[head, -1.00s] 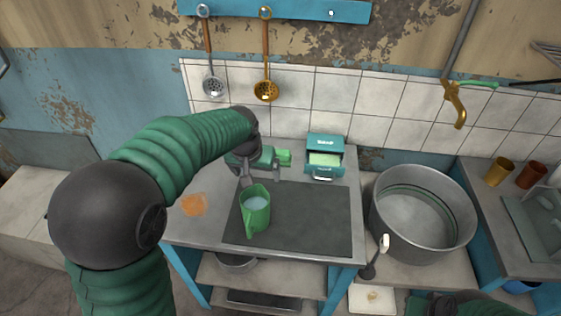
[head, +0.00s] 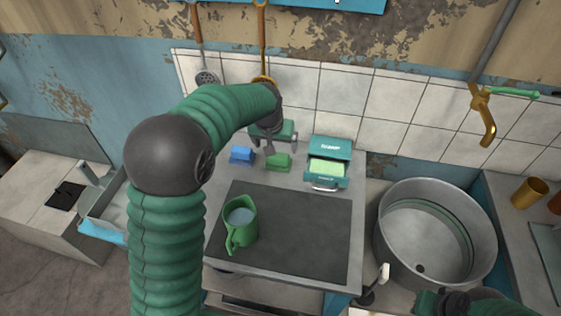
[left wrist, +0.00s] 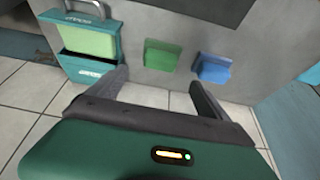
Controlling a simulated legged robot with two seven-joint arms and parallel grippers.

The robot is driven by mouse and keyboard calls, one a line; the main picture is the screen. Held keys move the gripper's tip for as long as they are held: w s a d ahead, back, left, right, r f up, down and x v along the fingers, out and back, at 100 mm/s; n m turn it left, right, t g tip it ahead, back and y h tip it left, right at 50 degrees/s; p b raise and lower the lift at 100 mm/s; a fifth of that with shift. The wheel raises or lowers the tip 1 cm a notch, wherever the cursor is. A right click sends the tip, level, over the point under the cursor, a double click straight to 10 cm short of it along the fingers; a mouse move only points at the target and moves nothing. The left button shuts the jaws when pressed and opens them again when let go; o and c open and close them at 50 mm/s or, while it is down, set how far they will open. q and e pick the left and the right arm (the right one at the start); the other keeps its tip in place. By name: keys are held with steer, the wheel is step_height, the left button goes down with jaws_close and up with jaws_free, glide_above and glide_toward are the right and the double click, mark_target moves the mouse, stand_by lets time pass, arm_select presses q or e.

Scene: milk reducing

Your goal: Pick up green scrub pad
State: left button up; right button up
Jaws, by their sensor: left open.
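The green scrub pad (head: 279,162) lies on the table's back part, between a blue pad (head: 242,155) and a teal box (head: 333,149). My left gripper (head: 281,149) is open and empty, just above and behind the green pad in the head view. In the left wrist view the green pad (left wrist: 160,55) lies beyond the open fingertips, between their lines, with a gap to them. The blue pad (left wrist: 212,68) is beside it, near the right finger. My right gripper (head: 442,303) shows only partly at the bottom edge; its jaws are unclear.
The teal box, drawer open, holds a light green block (head: 326,168). A green mug (head: 240,225) with pale liquid stands on the dark plate (head: 300,235). A large metal pot (head: 470,250) is at the right. The tiled wall (head: 400,130) rises behind the table.

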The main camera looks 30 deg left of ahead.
mark_target(278, 155)
arm_select(q)
steer(key=x, duration=1)
steer(key=shift+a+f+b, duration=0.1)
steer(key=shift+f+b, duration=0.05)
steer(key=shift+b, duration=0.25)
steer(key=shift+w+f, duration=0.1)
steer(key=shift+w, duration=0.1)
steer(key=shift+s, duration=0.1)
steer(key=shift+c, duration=1.3)
steer(key=c, duration=1.2)
